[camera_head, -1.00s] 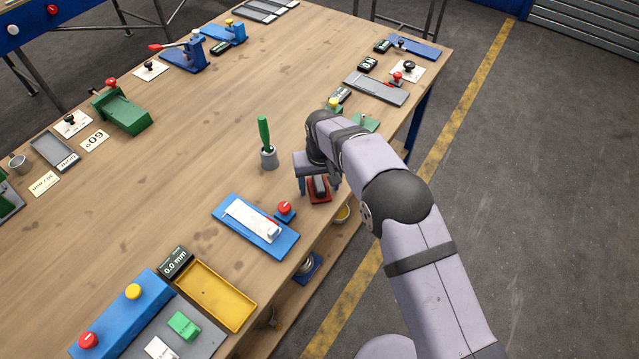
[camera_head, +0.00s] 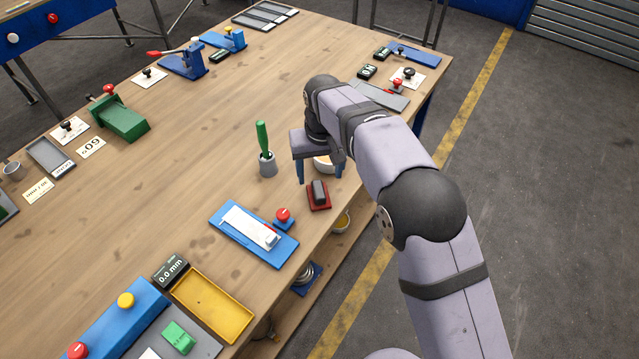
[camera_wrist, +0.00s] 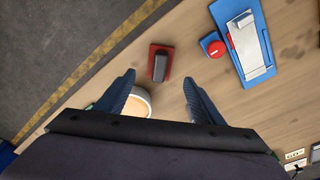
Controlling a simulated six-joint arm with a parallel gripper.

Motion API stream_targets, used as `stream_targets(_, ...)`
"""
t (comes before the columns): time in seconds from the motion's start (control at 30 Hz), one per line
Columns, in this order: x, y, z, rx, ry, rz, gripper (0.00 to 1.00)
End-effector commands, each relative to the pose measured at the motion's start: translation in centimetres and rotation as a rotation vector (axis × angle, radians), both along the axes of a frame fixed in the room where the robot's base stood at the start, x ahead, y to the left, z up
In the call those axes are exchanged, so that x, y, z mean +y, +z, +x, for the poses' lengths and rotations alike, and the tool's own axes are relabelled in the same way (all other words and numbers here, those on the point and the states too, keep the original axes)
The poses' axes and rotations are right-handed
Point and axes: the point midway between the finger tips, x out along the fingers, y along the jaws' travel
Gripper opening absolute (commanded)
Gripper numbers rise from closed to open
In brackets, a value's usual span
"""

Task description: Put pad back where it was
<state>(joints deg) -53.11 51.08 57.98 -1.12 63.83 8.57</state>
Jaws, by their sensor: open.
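The pad is a dark grey block (camera_head: 319,191) lying on a small red base (camera_head: 326,205) near the table's right edge. In the wrist view the pad (camera_wrist: 161,65) stands on the red base (camera_wrist: 153,75), ahead of and between my fingers. My gripper (camera_head: 320,174) is open and empty, with its fingers pointing down just beyond and above the pad. In the wrist view my gripper (camera_wrist: 160,85) shows both blue fingers wide apart, touching nothing.
A white bowl (camera_head: 324,164) sits behind my fingers. A grey cup with a green-handled tool (camera_head: 265,150) stands to the left. A blue fixture (camera_head: 252,236) and a red button (camera_head: 283,215) lie nearer. The table's middle is clear.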

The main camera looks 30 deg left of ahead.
Motion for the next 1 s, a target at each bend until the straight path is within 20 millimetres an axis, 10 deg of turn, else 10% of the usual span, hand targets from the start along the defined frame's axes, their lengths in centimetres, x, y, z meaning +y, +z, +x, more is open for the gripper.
stream_targets(0.67, -1.6, 2.9, 0.5, 0.002, -0.021, -0.002, 0.62)
stream_targets(0.87, -8.1, 3.5, 3.2, 0.012, -0.120, -0.013, 0.62)
stream_targets(1.0, -15.9, 3.9, 4.6, 0.025, -0.229, -0.024, 0.62)
